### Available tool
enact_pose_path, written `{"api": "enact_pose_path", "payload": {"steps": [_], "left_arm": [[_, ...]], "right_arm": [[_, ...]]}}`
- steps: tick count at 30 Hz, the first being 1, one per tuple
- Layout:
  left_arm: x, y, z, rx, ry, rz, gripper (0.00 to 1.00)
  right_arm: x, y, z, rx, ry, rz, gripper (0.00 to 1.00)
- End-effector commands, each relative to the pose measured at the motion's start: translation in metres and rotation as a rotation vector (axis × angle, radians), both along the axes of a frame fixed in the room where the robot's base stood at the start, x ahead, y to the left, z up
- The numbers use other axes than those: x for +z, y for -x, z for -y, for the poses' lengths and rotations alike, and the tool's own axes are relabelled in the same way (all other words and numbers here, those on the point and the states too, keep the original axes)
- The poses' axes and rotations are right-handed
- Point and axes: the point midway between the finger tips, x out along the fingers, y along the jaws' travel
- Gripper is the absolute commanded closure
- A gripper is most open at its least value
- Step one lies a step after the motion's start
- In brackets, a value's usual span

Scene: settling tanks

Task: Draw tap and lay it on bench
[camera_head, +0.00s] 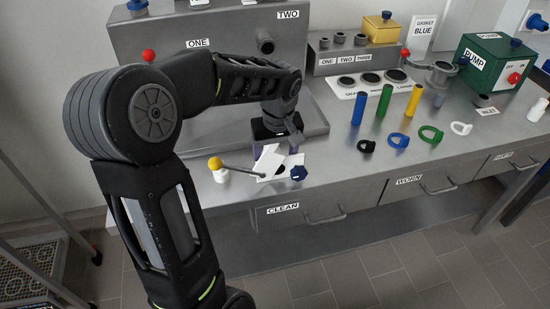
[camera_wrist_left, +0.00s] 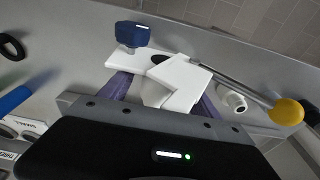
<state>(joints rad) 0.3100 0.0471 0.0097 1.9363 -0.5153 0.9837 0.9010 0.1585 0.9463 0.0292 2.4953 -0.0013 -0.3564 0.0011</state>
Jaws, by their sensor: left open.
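My left gripper (camera_head: 274,147) is low over the bench front, left of the middle. Its two purple fingers are apart in the left wrist view (camera_wrist_left: 160,92), with white flat pieces (camera_wrist_left: 178,80) between and beyond them. A dark blue knob (camera_head: 299,172) sits at one end of these pieces; it also shows in the left wrist view (camera_wrist_left: 131,34). A grey rod with a yellow ball (camera_head: 215,163) runs out from the other end. I cannot tell which part is the tap, or whether the fingers touch anything. My right gripper is out of view.
The steel bench (camera_head: 340,175) carries a tank labelled ONE and TWO (camera_head: 125,40) behind the arm. Blue, green and yellow cylinders (camera_head: 385,101) and several rings (camera_head: 397,139) stand to the right. A small white cylinder (camera_head: 221,176) is near the yellow ball. Drawers front the bench.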

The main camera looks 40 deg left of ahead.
Motion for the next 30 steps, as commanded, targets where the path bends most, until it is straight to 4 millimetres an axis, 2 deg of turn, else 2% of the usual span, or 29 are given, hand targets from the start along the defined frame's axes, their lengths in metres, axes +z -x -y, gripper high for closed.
{"api": "enact_pose_path", "payload": {"steps": [6,12,30], "left_arm": [[0.037,0.002,0.005,-0.001,-0.001,0.006,0.28],[0.059,0.004,0.007,-0.001,-0.001,0.003,0.28],[0.061,0.005,0.008,-0.001,0.000,0.001,0.28]], "right_arm": [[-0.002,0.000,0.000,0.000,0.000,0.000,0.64],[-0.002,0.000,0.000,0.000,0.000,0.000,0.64],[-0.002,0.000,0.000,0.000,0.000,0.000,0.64]]}}
